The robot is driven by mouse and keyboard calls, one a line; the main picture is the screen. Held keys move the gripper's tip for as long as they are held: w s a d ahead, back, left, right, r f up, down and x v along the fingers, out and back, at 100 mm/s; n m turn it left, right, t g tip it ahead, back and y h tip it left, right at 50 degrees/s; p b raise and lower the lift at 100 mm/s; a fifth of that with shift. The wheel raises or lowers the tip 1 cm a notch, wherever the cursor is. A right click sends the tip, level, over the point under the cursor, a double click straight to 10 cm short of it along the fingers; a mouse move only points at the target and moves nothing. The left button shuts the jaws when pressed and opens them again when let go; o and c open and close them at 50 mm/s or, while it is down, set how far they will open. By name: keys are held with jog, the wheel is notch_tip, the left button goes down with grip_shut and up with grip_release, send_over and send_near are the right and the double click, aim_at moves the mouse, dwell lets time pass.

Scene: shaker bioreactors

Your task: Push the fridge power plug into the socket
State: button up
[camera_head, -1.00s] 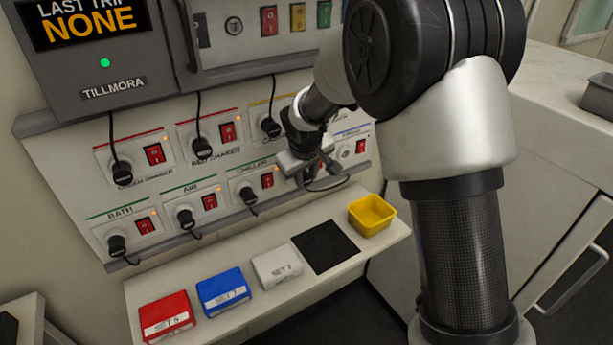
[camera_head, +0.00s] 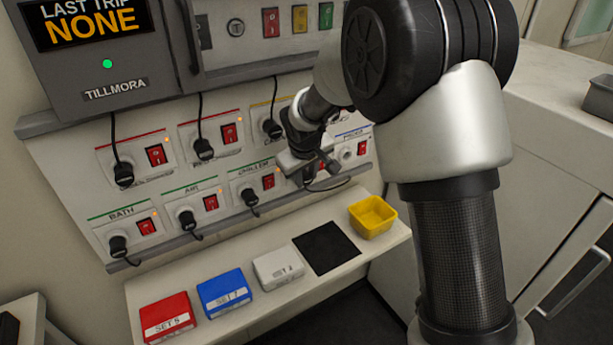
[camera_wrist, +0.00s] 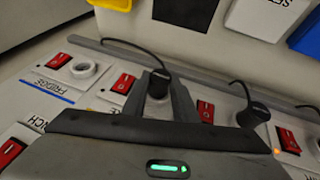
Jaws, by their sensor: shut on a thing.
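My gripper (camera_wrist: 160,98) is shut on a black plug (camera_wrist: 158,80) with a thin black cable. In the head view, my gripper (camera_head: 306,172) is low on the sloped socket panel, between the CHILLER place and the rightmost socket. The fridge socket (camera_wrist: 83,68), a round pale socket over a blue line marked FRIDGE, is empty. It lies left of the held plug in the wrist view and shows to the right of my gripper in the head view (camera_head: 346,153). The plug's front end and whatever is directly behind it are hidden, so I cannot tell whether it touches a socket.
Other plugs sit in the panel, including the chiller plug (camera_head: 250,197) and air plug (camera_head: 187,219), with red switches beside them. A shelf below holds red (camera_head: 169,317), blue (camera_head: 224,292) and white (camera_head: 278,269) boxes, a black mat (camera_head: 326,248) and a yellow bin (camera_head: 372,216).

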jog(key=shift+a, duration=0.1)
jog(key=o, duration=1.2)
jog(key=shift+w, duration=0.1)
jog(key=shift+c, duration=0.2)
jog(key=shift+r, duration=0.1)
jog(key=v, duration=1.7)
jog(key=shift+r+p, duration=0.2)
jog(key=shift+p, duration=0.1)
jog(key=s+d+r+m+p, duration=0.3)
jog(key=s+d+r, duration=0.4)
jog(key=s+d, duration=0.3)
jog(key=s+d+m+p, duration=0.1)
jog(key=s+d+m, duration=0.1)
jog(key=s+d, duration=0.2)
jog(key=s+d+m+p, duration=0.1)
jog(key=s+d+m, duration=0.1)
jog(key=s, duration=0.9)
jog(key=shift+s+d+r+p, duration=0.3)
jog(key=shift+d+r+p, duration=0.1)
jog(key=shift+d, duration=0.45)
